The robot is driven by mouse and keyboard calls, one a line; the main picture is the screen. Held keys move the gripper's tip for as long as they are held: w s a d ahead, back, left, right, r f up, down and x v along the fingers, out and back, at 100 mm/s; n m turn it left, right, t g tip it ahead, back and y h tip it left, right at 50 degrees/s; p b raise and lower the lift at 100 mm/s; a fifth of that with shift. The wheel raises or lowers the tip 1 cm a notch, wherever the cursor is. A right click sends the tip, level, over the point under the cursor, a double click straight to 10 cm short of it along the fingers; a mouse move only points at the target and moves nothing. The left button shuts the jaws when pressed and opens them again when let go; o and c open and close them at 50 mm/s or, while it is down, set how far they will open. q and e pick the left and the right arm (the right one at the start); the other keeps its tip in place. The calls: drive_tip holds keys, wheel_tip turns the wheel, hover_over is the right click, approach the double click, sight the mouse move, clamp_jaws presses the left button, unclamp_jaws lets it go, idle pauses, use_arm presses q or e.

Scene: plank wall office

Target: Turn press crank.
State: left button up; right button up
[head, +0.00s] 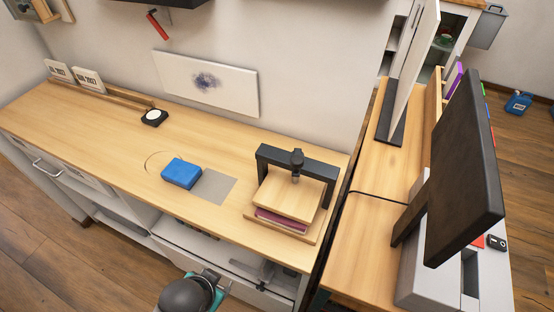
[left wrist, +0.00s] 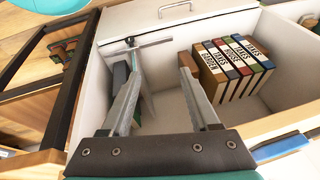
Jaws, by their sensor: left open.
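The press (head: 263,164) stands at the right end of the wooden worktop in the head view. It has a black frame, a dark knob (head: 297,158) on its screw, and a wooden board (head: 285,200) over a purple layer. No crank arm is clear on the knob. My left gripper (left wrist: 160,70) is open in the left wrist view, with nothing between its fingers. A metal T-shaped bar (left wrist: 150,44) shows beyond the left finger; I cannot tell whether it is a crank. An arm of mine shows at the bottom of the head view, below the worktop. My right gripper is not in view.
Several upright books (left wrist: 235,68) stand in a white compartment ahead of the left gripper. A blue block (head: 181,173) lies beside a grey sheet (head: 212,187) on the worktop. A dark monitor (head: 465,170) stands on the desk to the right.

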sight(300, 156)
use_arm(q)
drive_tip(key=w+r+m+t, duration=0.4)
drive_tip(key=r+m, duration=0.4)
drive_tip(key=r, duration=0.2)
drive_tip(key=w+r+m+t, duration=0.4)
drive_tip(key=r+m+t, duration=0.1)
drive_tip(key=r+m, duration=0.35)
drive_tip(key=s+d+r+m+t+h+p, duration=0.15)
drive_tip(key=d+r+m+h, duration=0.35)
drive_tip(key=m, duration=0.5)
drive_tip(key=d+r+m+t+h, duration=0.2)
drive_tip(key=d+r+m+h, duration=0.1)
drive_tip(key=d+m, duration=0.55)
drive_tip(key=shift+m+y, duration=0.3)
drive_tip(key=shift+m, duration=0.1)
drive_tip(key=x, duration=0.4)
drive_tip(key=p+x, duration=0.1)
drive_tip(key=x, duration=0.2)
drive_tip(key=a+p+x, duration=0.1)
drive_tip(key=x, duration=0.3)
drive_tip(key=shift+w+d+f, duration=0.1)
drive_tip(key=shift+w+d, duration=0.05)
drive_tip(key=shift+w, duration=0.3)
drive_tip(key=shift+x, duration=0.85)
drive_tip(key=shift+c, duration=0.4)
clamp_jaws()
